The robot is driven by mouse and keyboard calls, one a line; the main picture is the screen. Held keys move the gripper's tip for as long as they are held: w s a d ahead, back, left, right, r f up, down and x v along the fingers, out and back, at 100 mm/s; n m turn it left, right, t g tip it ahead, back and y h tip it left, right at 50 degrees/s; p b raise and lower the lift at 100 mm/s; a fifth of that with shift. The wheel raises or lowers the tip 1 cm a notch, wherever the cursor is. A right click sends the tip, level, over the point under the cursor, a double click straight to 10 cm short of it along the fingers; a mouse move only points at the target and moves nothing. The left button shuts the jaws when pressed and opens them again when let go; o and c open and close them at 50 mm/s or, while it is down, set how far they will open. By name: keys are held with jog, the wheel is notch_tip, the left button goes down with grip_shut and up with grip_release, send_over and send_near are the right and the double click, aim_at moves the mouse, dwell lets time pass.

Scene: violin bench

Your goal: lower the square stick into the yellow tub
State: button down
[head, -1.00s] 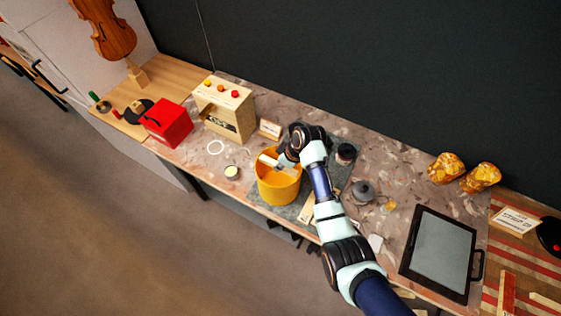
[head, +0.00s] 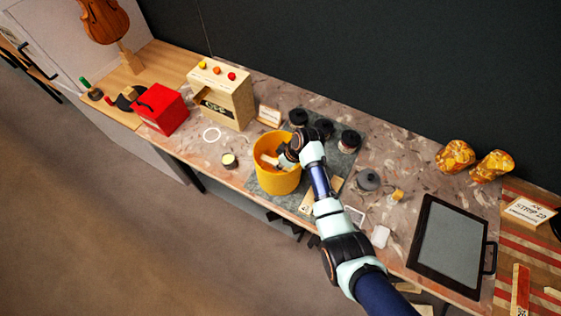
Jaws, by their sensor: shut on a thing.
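The yellow tub (head: 277,181) stands on a grey mat (head: 258,190) near the middle of the bench. My gripper (head: 282,160) reaches over the tub's right rim with its fingers at the opening. It is shut on the square stick (head: 267,160), a small pale wooden piece that shows inside the mouth of the tub. The stick's lower end and any contact with the tub's wall or floor are hidden.
Dark jars (head: 348,141) stand behind and right of the tub. A grey round pot (head: 368,180) is at the right. A small tin (head: 229,161) and a wooden box with coloured knobs (head: 222,93) are at the left.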

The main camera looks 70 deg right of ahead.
notch_tip(320, 180, down, 3)
jog(key=shift+r+b, duration=0.1)
jog(key=shift+b, duration=0.7)
jog(key=shift+s+a+f+b, duration=0.15)
jog(key=shift+f+b, duration=0.1)
jog(key=shift+f, duration=0.25)
jog(key=shift+s+a+f+b, duration=0.1)
jog(key=shift+f+b, duration=0.15)
jog(key=shift+f, duration=0.3)
jog(key=c, duration=0.9)
grip_release()
jog(key=shift+d, duration=0.1)
jog(key=s+r+p, duration=0.1)
jog(key=r+p, duration=0.4)
jog(key=r, duration=0.4)
jog(key=s+r+p, duration=0.1)
jog(key=r+p, duration=0.4)
jog(key=r, duration=0.4)
jog(key=s+r+p, duration=0.1)
jog(key=r+p, duration=0.4)
jog(key=r, duration=0.5)
jog(key=shift+s+d+r, duration=0.1)
jog(key=shift+s+d, duration=0.15)
jog(key=shift+s, duration=0.15)
